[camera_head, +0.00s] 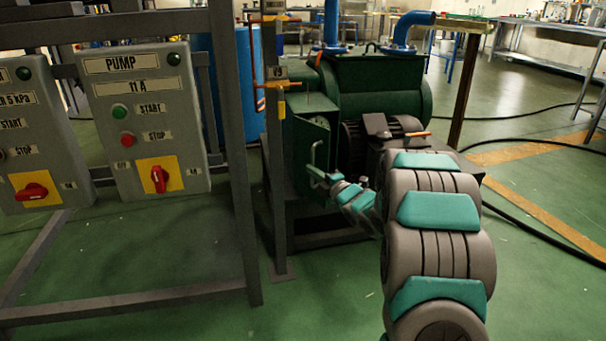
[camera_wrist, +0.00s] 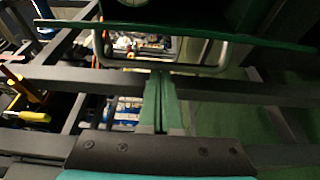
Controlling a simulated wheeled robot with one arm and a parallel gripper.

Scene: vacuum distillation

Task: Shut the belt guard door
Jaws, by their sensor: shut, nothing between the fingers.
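The belt guard door (camera_head: 309,148) is a dark green panel on the near side of the green pump. It appears to stand at an angle to the pump body. A light U-shaped handle (camera_head: 314,160) sticks out from its face. In the wrist view the door (camera_wrist: 200,28) crosses the top, with the handle (camera_wrist: 190,68) below its edge. My gripper (camera_head: 322,181) is at the lower part of the handle. In the wrist view its green fingers (camera_wrist: 160,76) are together and empty, with their tips at the handle's bar. I cannot tell whether they touch it.
A grey frame post (camera_head: 275,170) stands just left of the door. The pump control box (camera_head: 145,120) hangs on the rack further left. A dark ribbed part (camera_head: 352,140) shows right of the door. Green floor (camera_head: 540,190) is open at the right, with black hoses across it.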

